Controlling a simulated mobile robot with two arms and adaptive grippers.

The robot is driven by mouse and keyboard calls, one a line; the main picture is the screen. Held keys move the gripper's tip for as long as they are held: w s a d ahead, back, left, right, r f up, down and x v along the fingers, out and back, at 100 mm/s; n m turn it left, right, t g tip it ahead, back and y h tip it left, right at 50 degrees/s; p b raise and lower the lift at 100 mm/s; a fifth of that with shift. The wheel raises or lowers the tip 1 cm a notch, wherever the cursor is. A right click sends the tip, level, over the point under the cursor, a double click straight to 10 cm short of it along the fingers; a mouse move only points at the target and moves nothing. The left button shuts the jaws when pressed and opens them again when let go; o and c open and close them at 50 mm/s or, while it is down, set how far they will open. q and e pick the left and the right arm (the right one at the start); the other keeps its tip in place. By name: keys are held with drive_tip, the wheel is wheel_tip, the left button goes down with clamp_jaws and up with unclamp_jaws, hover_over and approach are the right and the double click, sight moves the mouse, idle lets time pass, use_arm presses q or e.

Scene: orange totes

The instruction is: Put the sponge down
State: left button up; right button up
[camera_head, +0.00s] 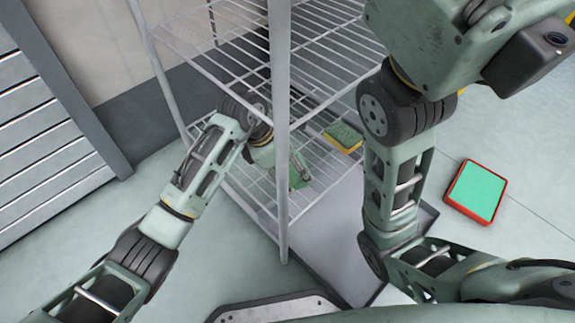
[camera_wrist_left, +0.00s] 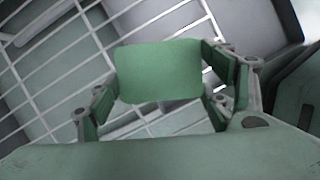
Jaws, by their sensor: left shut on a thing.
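A plain green rectangular block, which I take for the sponge (camera_wrist_left: 158,72), sits between the fingers of my left gripper (camera_wrist_left: 165,85). My left gripper (camera_head: 298,172) is shut on it, inside a wire rack (camera_head: 283,130) over its lower shelf, partly hidden by the rack's wires and post. I cannot tell whether the block touches the shelf. A second sponge, yellow with a dark green top (camera_head: 343,137), lies to the right of the gripper in the head view. My right arm comes in at the right; its gripper is not in view.
The rack's front post and upper wire shelf stand close around my left arm. A red-rimmed tray with a green face (camera_head: 475,191) lies on the floor at the right. A slatted grey panel (camera_head: 50,150) is at the left. Open floor lies between panel and rack.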

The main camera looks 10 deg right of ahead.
use_arm(q)
drive_tip(key=shift+d, duration=0.15)
drive_tip(key=shift+f, duration=0.1)
drive_tip(key=o, duration=1)
drive_tip(key=shift+s, duration=0.1)
